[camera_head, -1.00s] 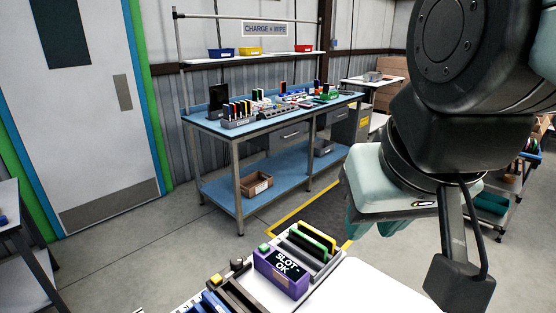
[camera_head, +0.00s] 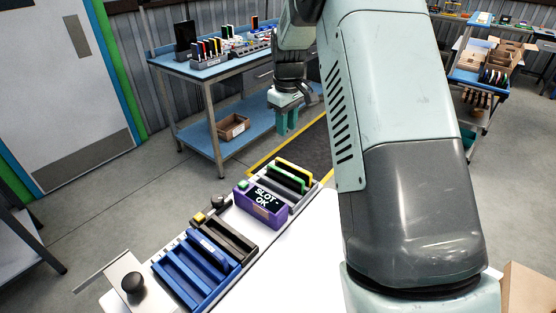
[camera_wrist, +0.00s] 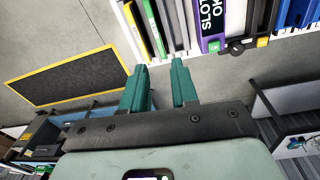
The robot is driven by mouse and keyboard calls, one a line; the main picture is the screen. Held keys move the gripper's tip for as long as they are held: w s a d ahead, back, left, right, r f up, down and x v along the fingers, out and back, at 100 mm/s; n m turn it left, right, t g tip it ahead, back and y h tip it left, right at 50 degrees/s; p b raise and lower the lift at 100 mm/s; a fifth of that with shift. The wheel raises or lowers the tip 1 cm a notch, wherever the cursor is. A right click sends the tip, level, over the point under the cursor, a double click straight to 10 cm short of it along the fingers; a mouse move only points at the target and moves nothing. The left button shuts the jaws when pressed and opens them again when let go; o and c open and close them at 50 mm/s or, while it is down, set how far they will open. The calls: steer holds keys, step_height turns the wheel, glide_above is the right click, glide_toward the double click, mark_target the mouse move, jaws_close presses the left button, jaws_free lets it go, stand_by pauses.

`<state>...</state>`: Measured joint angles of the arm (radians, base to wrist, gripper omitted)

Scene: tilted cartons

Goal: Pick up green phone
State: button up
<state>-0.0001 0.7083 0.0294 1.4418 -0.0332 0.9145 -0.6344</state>
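The green phone (camera_head: 286,178) stands on edge in a grey slotted rack (camera_head: 268,183) on the white surface before me, between the purple block and a yellow phone (camera_head: 294,168). In the wrist view the green phone (camera_wrist: 154,30) shows as a narrow green strip at the top, beside the yellow one (camera_wrist: 133,28). My gripper (camera_head: 286,128) is beyond the rack and apart from it. In the wrist view my gripper (camera_wrist: 160,68) has its two green fingers apart with nothing between them. The phone's lower part is hidden in its slot.
A purple block (camera_head: 262,202) reading "SLOT-OK" stands beside the rack. A blue slotted rack (camera_head: 190,268) and a black knob (camera_head: 132,283) are nearer left. A blue workbench (camera_head: 205,72) with more racks stands behind. Open floor lies between.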

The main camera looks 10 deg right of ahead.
steer(key=n, duration=0.1)
glide_above(285, 172)
step_height(285, 172, down, 10)
steer(key=shift+g, duration=0.4)
step_height(285, 172, down, 11)
jaws_close()
